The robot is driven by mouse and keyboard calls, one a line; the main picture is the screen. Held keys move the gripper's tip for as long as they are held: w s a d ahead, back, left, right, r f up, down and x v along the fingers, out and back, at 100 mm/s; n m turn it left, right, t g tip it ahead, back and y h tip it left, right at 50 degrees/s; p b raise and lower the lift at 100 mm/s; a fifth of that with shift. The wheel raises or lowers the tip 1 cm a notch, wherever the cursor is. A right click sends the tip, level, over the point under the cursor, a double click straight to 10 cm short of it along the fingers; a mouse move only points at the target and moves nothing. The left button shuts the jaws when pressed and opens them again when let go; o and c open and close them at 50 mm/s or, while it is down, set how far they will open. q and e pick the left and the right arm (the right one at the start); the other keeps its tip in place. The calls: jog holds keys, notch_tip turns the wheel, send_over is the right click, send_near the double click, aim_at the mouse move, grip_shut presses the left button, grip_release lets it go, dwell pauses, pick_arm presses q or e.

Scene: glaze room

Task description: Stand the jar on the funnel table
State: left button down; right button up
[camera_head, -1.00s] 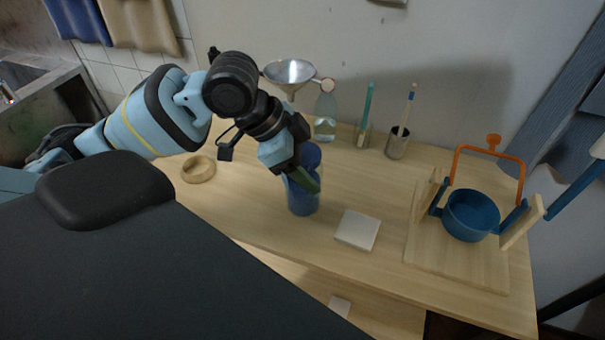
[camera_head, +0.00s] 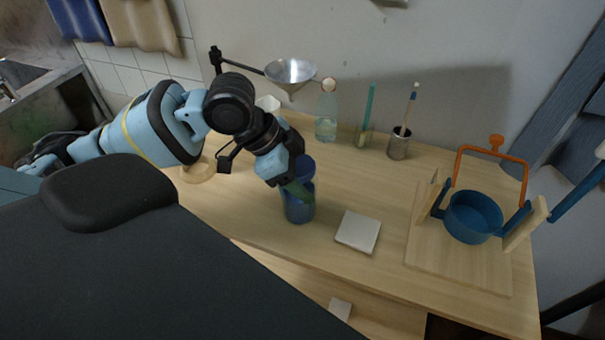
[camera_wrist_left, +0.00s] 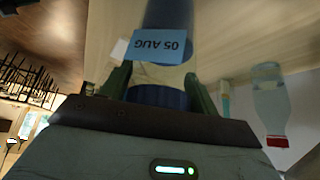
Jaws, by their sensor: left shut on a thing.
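The blue jar (camera_head: 299,209) is upright at the middle of the wooden funnel table (camera_head: 210,212), behind and left of a pale square tile. Whether its base touches the tabletop I cannot tell. My left gripper (camera_head: 302,189) is shut on the jar's upper part, and its fingers cover some of it. In the left wrist view the jar (camera_wrist_left: 166,18) sits between my gripper's two fingers (camera_wrist_left: 158,88), with a light blue label (camera_wrist_left: 158,46) reading "05 AUG". My right gripper is not in view.
The pale tile (camera_head: 357,231) lies close to the jar. A metal funnel (camera_head: 291,73) hangs on a stand behind. A clear bottle (camera_head: 326,118), brush holders and a blue pot (camera_head: 472,216) on a wooden board stand further right. A wooden ring (camera_head: 197,169) lies left.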

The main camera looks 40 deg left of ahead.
pick_arm(q)
jog(key=shift+c, duration=1.9)
grip_release()
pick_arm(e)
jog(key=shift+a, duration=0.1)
pick_arm(q)
jog(key=p+v, duration=0.1)
jog(key=v, duration=1.1)
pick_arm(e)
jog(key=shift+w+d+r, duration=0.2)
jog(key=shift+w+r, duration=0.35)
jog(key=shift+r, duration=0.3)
